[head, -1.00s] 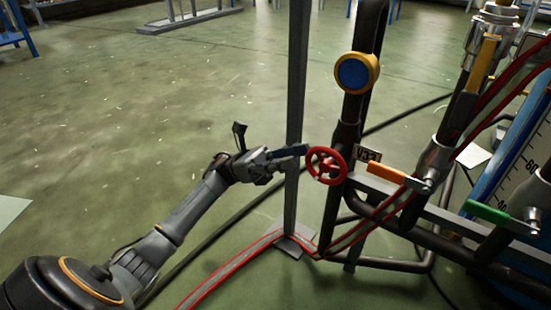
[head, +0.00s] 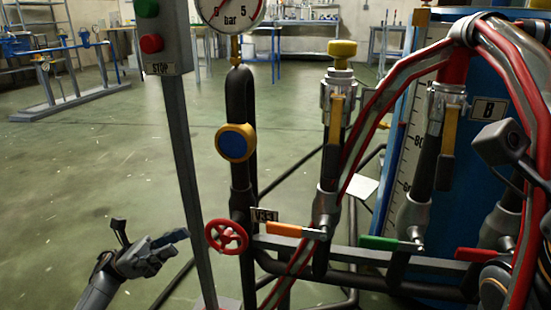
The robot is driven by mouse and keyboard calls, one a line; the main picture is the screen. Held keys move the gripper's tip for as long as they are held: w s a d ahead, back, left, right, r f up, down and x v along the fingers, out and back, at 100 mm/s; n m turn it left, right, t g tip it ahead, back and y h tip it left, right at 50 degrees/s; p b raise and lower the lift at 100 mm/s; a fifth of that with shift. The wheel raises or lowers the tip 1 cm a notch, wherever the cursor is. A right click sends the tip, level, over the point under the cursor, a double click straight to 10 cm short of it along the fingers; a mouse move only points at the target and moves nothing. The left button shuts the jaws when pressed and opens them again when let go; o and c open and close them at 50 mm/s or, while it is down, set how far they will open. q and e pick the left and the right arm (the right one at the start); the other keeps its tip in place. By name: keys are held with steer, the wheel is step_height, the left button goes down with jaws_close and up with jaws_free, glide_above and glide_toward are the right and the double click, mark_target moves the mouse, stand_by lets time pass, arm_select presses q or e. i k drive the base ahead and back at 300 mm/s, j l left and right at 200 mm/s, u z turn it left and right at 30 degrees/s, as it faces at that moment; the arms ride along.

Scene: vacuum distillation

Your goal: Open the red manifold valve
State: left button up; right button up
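In the head view, the manifold's low pipe carries a row of lever handles: orange (head: 295,230), green (head: 390,243) and red (head: 474,254). The red lever lies roughly along the pipe at the lower right, its right end close to my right arm. A separate red handwheel (head: 226,236) sits on the left upright pipe. My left gripper (head: 180,238) is left of this handwheel, apart from it, pointing right, with nothing seen in it. Its finger gap is not clear. My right arm is at the right edge, with its wrist camera showing; its fingertips cannot be made out.
A grey post with green and red buttons (head: 151,43) stands left of the manifold. A pressure gauge (head: 232,8) is above the blue-and-yellow knob (head: 236,143). Red-striped hoses (head: 375,105) arch across the right side. Open floor lies to the left.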

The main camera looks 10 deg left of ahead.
mark_target(465, 254)
steer(key=k, duration=1)
